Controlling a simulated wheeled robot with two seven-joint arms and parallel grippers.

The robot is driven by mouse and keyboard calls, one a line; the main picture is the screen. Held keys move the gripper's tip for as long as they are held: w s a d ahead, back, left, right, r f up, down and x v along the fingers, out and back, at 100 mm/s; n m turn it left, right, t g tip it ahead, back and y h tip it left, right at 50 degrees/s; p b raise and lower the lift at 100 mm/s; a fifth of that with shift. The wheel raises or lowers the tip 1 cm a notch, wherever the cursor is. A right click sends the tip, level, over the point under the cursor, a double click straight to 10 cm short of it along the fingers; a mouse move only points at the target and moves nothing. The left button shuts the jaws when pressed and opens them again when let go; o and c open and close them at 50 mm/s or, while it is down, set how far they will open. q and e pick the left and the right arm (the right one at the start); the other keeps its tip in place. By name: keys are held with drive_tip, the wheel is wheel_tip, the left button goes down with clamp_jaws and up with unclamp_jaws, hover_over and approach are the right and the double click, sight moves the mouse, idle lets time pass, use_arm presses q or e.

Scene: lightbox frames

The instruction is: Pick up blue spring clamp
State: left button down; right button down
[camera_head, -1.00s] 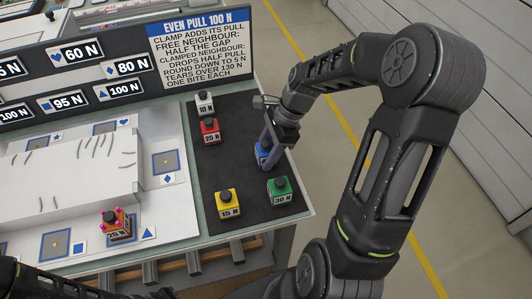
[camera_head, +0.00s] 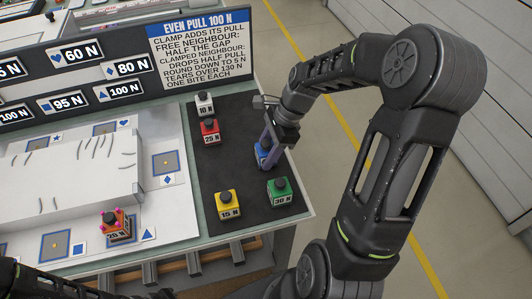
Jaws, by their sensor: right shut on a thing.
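The blue spring clamp (camera_head: 262,153) stands on the dark mat (camera_head: 238,170), with its lower body and part of its label showing. My right gripper (camera_head: 268,148) comes down over it from above, shut on its upper part, and hides its knob. The clamp looks upright and still at mat level; I cannot tell whether it is clear of the mat. My left gripper is not in view; only a dark piece of arm shows at the bottom left.
White (camera_head: 204,104), red (camera_head: 210,131), yellow (camera_head: 228,205) and green (camera_head: 280,192) clamps stand around it on the mat. A sign panel (camera_head: 200,45) stands behind.

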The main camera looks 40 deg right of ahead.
wheel_tip(320, 180, up, 10)
drive_tip(key=shift+f+b, duration=0.1)
drive_tip(key=shift+b, duration=0.3)
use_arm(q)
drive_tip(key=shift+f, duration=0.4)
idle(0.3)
